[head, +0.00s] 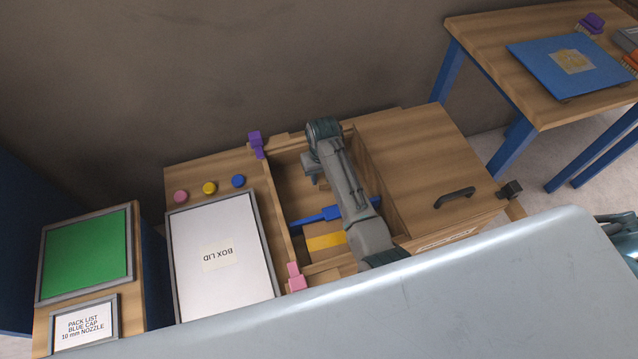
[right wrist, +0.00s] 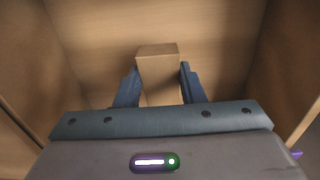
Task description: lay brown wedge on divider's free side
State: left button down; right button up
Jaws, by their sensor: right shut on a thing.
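The blue divider (head: 308,219) runs across the open wooden compartment (head: 287,188) in the head view, partly hidden by my right arm. A yellow piece (head: 325,241) lies on its near side. The far side shows bare floor where my arm does not cover it. My right gripper (head: 311,173) is over this far side, pointing down. In the right wrist view it is shut on the brown wedge (right wrist: 159,62), a light-brown wooden block between the two dark fingers. The wedge cannot be made out in the head view.
A purple clip (head: 256,145) and a pink clip (head: 296,278) sit on the compartment's left rim. The white box lid (head: 240,230) lies to the left, below several coloured caps. A wooden cabinet top with a dark handle (head: 454,197) borders the right.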

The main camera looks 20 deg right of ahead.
aim_at(322, 177)
jog(key=shift+f, duration=2.25)
jog(key=shift+f, duration=0.15)
jog(key=o, duration=1)
notch_tip(322, 177, up, 12)
jog(key=shift+r, duration=0.2)
